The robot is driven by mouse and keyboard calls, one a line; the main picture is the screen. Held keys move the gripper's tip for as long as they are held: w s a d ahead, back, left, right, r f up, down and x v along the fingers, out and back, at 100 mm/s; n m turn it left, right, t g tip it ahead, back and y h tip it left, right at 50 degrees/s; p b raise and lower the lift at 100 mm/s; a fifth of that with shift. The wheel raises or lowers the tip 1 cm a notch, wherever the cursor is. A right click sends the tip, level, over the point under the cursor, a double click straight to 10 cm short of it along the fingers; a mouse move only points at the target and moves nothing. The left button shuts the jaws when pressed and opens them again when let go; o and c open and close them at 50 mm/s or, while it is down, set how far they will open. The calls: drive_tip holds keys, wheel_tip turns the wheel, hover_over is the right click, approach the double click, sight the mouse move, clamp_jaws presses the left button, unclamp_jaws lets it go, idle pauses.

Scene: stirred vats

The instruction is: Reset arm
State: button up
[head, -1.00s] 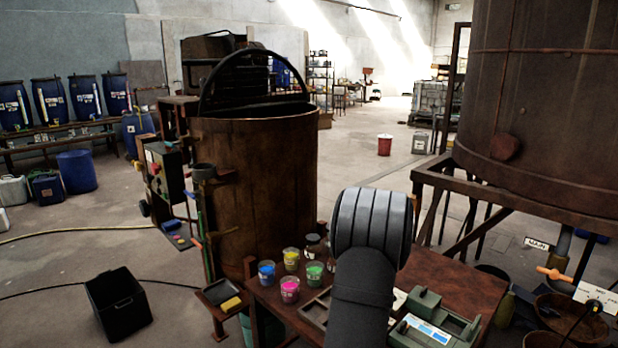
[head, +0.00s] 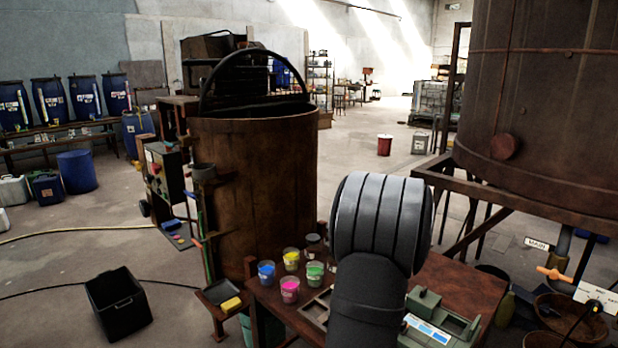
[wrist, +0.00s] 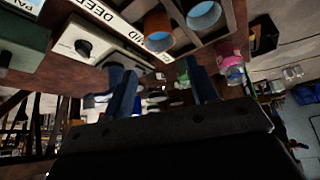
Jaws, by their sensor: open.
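My arm (head: 378,228) rises in front of the wooden bench in the head view, at the lower right of the middle. Its grey ribbed joint hides part of the bench top, and my gripper does not show there. In the wrist view my gripper (wrist: 160,82) has its two dark blue fingers apart, with nothing held between them. Small containers show blurred in the space beyond the fingers. The wrist view is tilted and dark.
The bench (head: 455,283) holds dye cups, including a yellow cup (head: 291,260) and a pink cup (head: 290,290), and a green scale (head: 436,318). A rusty vat (head: 255,190) stands behind, and a larger tank (head: 540,100) at right. A black bin (head: 118,303) sits on the floor.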

drive_tip(key=x, duration=1.1)
drive_tip(key=shift+s, duration=0.1)
drive_tip(key=r, duration=0.4)
drive_tip(key=shift+s+d+r, duration=0.1)
drive_tip(key=shift+d+r, duration=0.1)
drive_tip(key=shift+r, duration=0.2)
drive_tip(key=s+d+r, duration=0.7)
drive_tip(key=s+d, duration=0.1)
drive_tip(key=d, duration=0.1)
drive_tip(key=d+m+h, duration=0.2)
drive_tip(key=d+m, duration=0.2)
drive_tip(key=d, duration=1.6)
wheel_tip(320, 180, down, 10)
drive_tip(key=shift+s+a+f, duration=0.15)
drive_tip(key=shift+a+f, duration=0.05)
drive_tip(key=shift+s, duration=0.1)
drive_tip(key=shift+v, duration=0.9)
